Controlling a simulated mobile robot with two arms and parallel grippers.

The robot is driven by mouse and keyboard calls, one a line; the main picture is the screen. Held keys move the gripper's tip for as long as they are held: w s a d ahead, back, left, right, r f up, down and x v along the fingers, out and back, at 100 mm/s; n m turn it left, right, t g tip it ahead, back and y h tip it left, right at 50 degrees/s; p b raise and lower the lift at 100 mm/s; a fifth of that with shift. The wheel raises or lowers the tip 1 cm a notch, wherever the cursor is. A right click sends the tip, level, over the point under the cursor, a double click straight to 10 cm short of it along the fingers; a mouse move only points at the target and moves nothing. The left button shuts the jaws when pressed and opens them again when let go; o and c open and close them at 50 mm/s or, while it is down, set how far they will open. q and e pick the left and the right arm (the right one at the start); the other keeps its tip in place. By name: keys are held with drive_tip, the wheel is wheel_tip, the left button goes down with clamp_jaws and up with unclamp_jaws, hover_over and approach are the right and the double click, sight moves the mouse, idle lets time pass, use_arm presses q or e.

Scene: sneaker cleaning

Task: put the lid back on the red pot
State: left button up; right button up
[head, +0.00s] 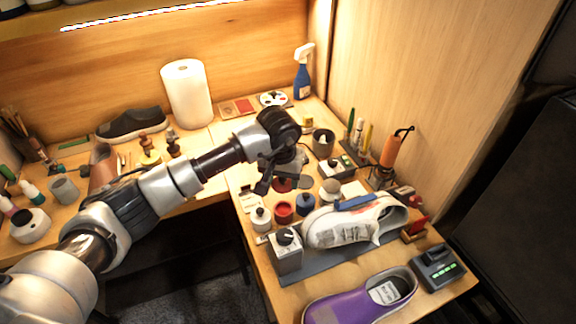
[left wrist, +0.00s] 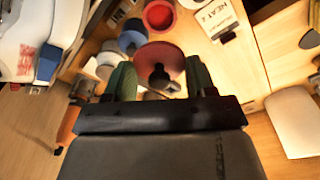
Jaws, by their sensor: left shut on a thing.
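The red lid (left wrist: 172,61), a disc with a dark knob, sits between the two green-tipped fingers of my left gripper (left wrist: 160,82) in the left wrist view. The gripper is shut on it, but exactly where the fingers grip is unclear. In the head view my left gripper (head: 268,184) hangs over the worktop, with the red lid (head: 282,185) partly hidden beside it. The red pot (head: 283,212) stands open on the worktop, nearer the front edge than the lid. It also shows in the left wrist view (left wrist: 158,15), beyond the lid and apart from it. My right gripper is out of view.
A blue pot (head: 306,204) and a white lidded pot (head: 261,219) flank the red pot. A pale pot (head: 330,190) stands behind. A white sneaker (head: 340,228) lies to the right, and a grey box with a knob (head: 287,256) stands in front.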

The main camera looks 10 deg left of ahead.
sight(283, 183)
use_arm(q)
drive_tip(key=shift+w+f, duration=0.2)
drive_tip(key=shift+f, duration=0.7)
drive_tip(key=shift+s+f, duration=0.15)
drive_tip(key=shift+f, duration=0.4)
drive_tip(key=shift+f+b, duration=0.5)
drive_tip(key=shift+f, duration=0.35)
wheel_tip(283, 183, down, 2)
drive_tip(key=shift+f+b, duration=0.2)
drive_tip(key=shift+b, duration=0.35)
wheel_tip(283, 183, down, 2)
drive_tip(key=shift+f+b, duration=0.15)
drive_tip(key=shift+b, duration=0.95)
drive_tip(key=shift+b, duration=0.5)
drive_tip(key=shift+b, duration=0.8)
